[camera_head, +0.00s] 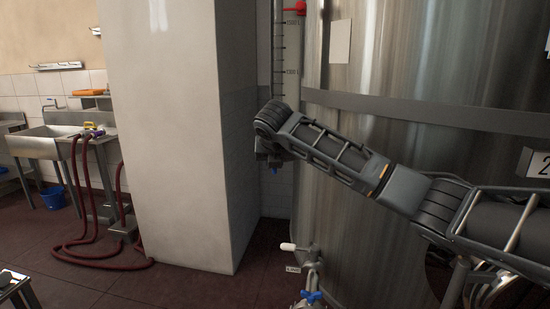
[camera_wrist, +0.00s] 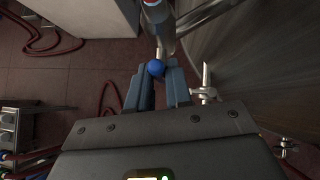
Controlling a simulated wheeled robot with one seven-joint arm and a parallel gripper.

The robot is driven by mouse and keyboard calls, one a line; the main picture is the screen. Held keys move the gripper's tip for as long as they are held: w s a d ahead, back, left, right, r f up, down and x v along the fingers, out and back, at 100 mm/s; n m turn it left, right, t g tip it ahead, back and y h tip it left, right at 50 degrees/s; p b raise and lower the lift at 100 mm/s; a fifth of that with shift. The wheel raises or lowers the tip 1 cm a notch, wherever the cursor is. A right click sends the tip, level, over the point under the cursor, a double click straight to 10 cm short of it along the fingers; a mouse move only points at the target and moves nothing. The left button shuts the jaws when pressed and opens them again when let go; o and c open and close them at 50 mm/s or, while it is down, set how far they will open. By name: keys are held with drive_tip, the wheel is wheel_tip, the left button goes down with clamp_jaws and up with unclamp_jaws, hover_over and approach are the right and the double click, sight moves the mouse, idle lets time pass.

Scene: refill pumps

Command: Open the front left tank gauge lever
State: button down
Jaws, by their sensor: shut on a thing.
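The large steel tank (camera_head: 420,65) fills the right of the head view. A clear gauge tube (camera_head: 279,60) with marks runs down its left side. My gripper (camera_head: 272,158) is beside the tank at the lower visible part of the tube, with a small blue piece (camera_head: 274,170) showing just under it. In the wrist view my gripper (camera_wrist: 157,76) points down and is shut on a blue round-ended lever (camera_wrist: 155,68), whose rounded end shows between the fingertips. The fingers and wrist hide much of the lever and its fitting in the head view.
A white pillar (camera_head: 170,130) stands close left of the gripper. Below are a white-ended handle (camera_head: 288,246) and a blue-handled valve (camera_head: 310,296) on the tank. Red hoses (camera_head: 90,245) lie by a sink (camera_head: 45,145). A metal fitting (camera_wrist: 205,90) sits right of the fingers.

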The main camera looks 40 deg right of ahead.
idle(0.4)
drive_tip(key=c, duration=1.1)
unclamp_jaws()
drive_tip(key=shift+w, duration=0.1)
drive_tip(key=b+v, duration=0.1)
drive_tip(key=v, duration=0.6)
drive_tip(key=shift+s+a+r, duration=0.15)
drive_tip(key=shift+s+r, duration=0.1)
drive_tip(key=shift+r, duration=0.05)
